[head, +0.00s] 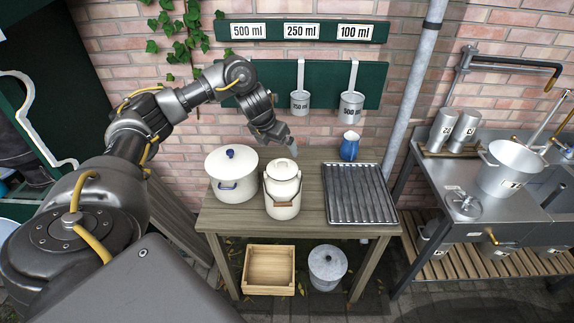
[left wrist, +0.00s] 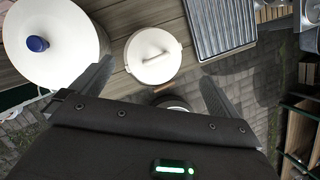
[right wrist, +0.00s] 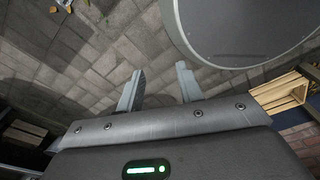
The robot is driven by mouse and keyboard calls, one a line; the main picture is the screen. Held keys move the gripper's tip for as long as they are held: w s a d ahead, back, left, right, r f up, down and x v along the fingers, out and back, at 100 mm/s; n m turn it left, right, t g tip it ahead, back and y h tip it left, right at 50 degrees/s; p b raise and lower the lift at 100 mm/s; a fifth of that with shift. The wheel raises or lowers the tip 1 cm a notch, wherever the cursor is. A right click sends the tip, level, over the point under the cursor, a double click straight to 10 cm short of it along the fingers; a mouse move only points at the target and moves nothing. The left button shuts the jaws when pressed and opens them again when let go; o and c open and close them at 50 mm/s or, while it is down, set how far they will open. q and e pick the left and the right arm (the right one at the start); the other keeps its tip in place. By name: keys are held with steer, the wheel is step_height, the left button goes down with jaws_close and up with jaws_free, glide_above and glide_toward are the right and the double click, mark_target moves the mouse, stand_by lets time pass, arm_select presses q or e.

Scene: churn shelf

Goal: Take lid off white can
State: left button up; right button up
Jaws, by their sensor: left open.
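The white can (head: 282,200) stands upright on the wooden table, with a wire bail and wooden grip across its front. Its cream lid (head: 283,168) sits on top and has a raised bar handle. In the left wrist view the lid (left wrist: 153,68) shows from above, between and beyond the fingertips. My left gripper (head: 284,141) is open and empty, above and behind the can, apart from the lid. Its fingers also show in the left wrist view (left wrist: 157,72). My right gripper (right wrist: 159,79) is open and empty over paved ground, away from the can; the head view does not show it.
A white pot (head: 231,178) with a blue knob stands close left of the can. A ridged metal tray (head: 358,195) lies to its right, a blue jug (head: 349,146) behind. Measuring cups (head: 351,107) hang on the wall. A wooden crate (head: 270,270) is below.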

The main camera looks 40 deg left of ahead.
mark_target(285, 163)
arm_select(q)
steer(key=x, duration=0.2)
steer(key=b+x, duration=0.1)
steer(key=x, duration=0.1)
steer(key=shift+s+a+f, duration=0.15)
steer(key=shift+s+a, duration=0.05)
steer(key=shift+s, duration=0.15)
steer(key=shift+w+f, duration=0.45)
steer(key=shift+f, duration=0.15)
steer(key=shift+d+f, duration=0.1)
steer(key=shift+f, duration=0.3)
steer(key=x, duration=0.4)
steer(key=shift+w+b, duration=0.15)
steer(key=shift+b, duration=0.25)
arm_select(e)
steer(key=shift+s+f, duration=0.15)
steer(key=shift+f, duration=0.35)
steer(key=shift+s+f, duration=0.15)
steer(key=shift+f, duration=0.35)
arm_select(q)
steer(key=shift+r, duration=0.1)
steer(key=c, duration=0.6)
arm_select(e)
steer(key=shift+w, duration=0.2)
arm_select(q)
steer(key=shift+c, duration=0.2)
